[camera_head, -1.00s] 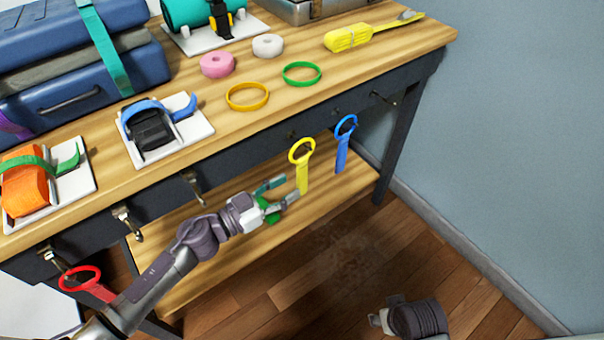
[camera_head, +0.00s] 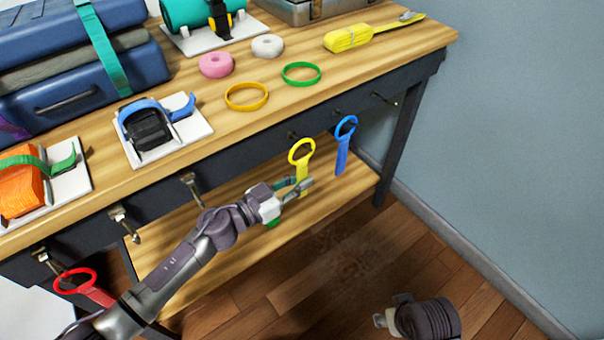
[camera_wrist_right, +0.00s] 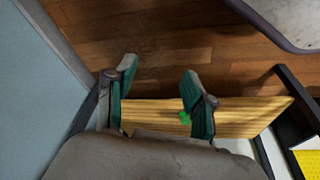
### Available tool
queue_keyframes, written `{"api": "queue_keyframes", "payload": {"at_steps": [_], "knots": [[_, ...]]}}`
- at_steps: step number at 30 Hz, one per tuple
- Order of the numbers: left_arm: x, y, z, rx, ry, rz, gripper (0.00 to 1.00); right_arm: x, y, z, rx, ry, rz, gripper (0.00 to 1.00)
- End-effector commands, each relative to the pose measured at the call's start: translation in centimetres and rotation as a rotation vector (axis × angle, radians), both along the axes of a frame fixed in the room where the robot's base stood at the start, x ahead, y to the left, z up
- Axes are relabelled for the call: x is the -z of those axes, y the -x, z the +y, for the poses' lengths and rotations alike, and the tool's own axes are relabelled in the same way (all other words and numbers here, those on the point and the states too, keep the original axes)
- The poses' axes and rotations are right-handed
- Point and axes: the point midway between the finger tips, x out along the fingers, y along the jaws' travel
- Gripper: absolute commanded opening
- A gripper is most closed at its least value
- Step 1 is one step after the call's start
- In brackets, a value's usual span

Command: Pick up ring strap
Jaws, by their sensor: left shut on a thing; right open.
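A yellow ring strap (camera_head: 301,152) hangs, ring up, at the front edge of the workbench, its tail pointing down. My left gripper (camera_head: 298,187) is at the lower part of this tail and shut on it. A blue ring strap (camera_head: 344,135) hangs just to the right. A red ring strap (camera_head: 80,282) hangs at the far left, partly behind my left arm. My right gripper (camera_wrist_right: 157,88) is open and empty in the right wrist view. In the head view it is low, over the floor (camera_head: 388,317), its fingers barely visible.
The workbench top (camera_head: 225,125) holds a yellow ring (camera_head: 246,106), a green ring (camera_head: 301,83), tape rolls, buckle stands and blue cases. Bare hooks (camera_head: 190,184) stick out from its front. A lower shelf (camera_head: 215,268) lies below. A wall (camera_head: 520,150) closes the right side.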

Motion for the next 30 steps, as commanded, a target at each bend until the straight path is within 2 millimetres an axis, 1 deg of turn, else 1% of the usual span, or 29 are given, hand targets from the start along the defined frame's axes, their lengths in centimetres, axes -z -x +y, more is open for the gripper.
{"api": "queue_keyframes", "payload": {"at_steps": [8,12,17,25,30], "knots": [[-0.1,0.0,0.0,0.000,0.000,0.000,0.00,-0.1,0.0,0.0,0.000,0.000,-0.001,0.54],[-0.5,0.0,0.0,-0.001,-0.001,-0.001,0.00,0.2,-0.2,0.0,0.000,-0.002,-0.006,0.54],[-1.6,-0.1,0.1,0.000,-0.001,-0.002,0.00,2.8,-0.1,0.2,-0.005,-0.001,0.017,0.54],[-4.0,0.1,0.0,0.001,-0.001,-0.002,0.00,8.0,0.8,0.1,-0.008,0.003,0.048,0.54],[-3.8,3.7,-2.7,0.003,0.004,0.003,0.00,10.9,1.9,0.0,-0.011,0.004,0.064,0.54]]}}
